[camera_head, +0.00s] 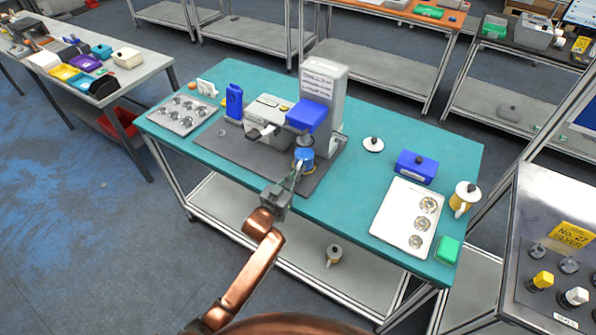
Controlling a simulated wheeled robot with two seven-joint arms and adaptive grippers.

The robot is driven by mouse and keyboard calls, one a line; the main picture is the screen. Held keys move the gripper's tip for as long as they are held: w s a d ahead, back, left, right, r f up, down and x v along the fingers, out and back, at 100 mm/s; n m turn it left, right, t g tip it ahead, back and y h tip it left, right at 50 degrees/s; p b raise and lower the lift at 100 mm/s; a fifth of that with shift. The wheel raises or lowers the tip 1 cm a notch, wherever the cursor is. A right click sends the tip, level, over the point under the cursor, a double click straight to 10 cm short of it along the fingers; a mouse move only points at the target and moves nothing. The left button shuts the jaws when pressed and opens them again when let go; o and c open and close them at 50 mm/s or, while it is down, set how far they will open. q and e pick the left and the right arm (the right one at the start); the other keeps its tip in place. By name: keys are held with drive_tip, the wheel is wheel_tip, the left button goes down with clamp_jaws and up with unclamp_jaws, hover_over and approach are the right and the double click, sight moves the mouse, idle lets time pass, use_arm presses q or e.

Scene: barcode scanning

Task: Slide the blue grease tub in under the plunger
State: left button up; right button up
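The blue grease tub (304,157) stands at the front of the grey press on the teal table, just below the dark plunger (304,140). The plunger hangs under the press's blue head (307,115). I cannot tell whether the tub is centred under it. My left gripper (299,170) reaches in from the front, with its thin fingers at the near side of the tub. Whether they are closed on it is too small to tell. My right gripper is not in view.
The grey press column (324,90) rises behind the head. A blue upright block (234,102) and a metal tray of round cups (182,114) are to the left. A blue box (417,167), white tray (397,226) and green block (448,249) are to the right.

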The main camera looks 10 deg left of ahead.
use_arm(q)
drive_tip(key=o, duration=0.5)
drive_tip(key=shift+s, duration=0.1)
